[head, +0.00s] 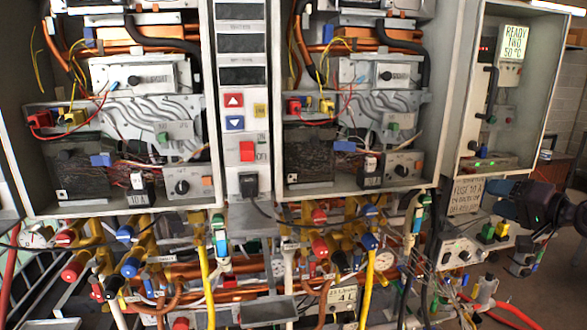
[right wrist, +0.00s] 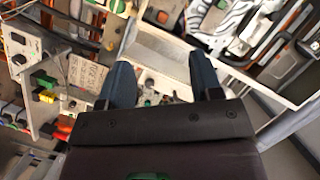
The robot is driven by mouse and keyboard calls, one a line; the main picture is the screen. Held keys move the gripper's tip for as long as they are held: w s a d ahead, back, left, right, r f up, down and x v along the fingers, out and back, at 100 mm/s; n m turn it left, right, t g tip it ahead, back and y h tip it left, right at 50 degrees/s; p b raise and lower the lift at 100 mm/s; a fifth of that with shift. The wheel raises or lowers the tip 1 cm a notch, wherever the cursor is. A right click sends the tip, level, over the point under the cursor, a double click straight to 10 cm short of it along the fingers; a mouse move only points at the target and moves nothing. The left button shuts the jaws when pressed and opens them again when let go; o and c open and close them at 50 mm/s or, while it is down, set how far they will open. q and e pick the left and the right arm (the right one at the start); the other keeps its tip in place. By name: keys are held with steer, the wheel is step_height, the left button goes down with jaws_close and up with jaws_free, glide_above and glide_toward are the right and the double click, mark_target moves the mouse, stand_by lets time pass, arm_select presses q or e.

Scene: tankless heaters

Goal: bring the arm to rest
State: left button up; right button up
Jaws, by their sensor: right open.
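My right gripper (head: 492,201) comes in from the right edge in the head view, with its blue fingers in front of the lower right of the heater panels. It is beside a small labelled sign (head: 467,195) and just below the right cabinet (head: 515,12). In the right wrist view the two blue fingers of my right gripper (right wrist: 160,75) stand wide apart. Nothing is held between them; panel parts show behind the gap. Whether a fingertip touches the panel I cannot tell. My left gripper does not show.
Two open heater cabinets (head: 110,212) with wiring stand at left and middle. A switch column (head: 240,165) stands between them. Pipes, valves and a yellow hose (head: 367,285) crowd the area below. A control box (head: 462,250) sits under the right gripper. The floor at far right looks clear.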

steer(key=s+a+f+n+h, duration=0.2)
steer(key=f+n, duration=0.1)
steer(key=f, duration=0.5)
steer(key=s+a+f+n+h+b, duration=0.1)
steer(key=a+f+n, duration=0.15)
steer(key=f, duration=0.55)
steer(key=s+a+f+n+h, duration=0.2)
steer(key=f+n, duration=0.2)
steer(key=f, duration=0.4)
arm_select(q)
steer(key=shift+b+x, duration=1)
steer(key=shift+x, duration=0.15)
arm_select(e)
steer(key=s+a+f+m+g, duration=0.1)
steer(key=s+a+f, duration=0.6)
steer(key=s+f, duration=0.3)
steer(key=s+a+f+m+g+h, duration=0.1)
steer(key=s+a+f+g, duration=0.1)
steer(key=s+a+f, duration=0.5)
steer(key=s+f, duration=0.4)
steer(key=shift+a+f+h, duration=0.2)
steer(key=shift+h, duration=0.1)
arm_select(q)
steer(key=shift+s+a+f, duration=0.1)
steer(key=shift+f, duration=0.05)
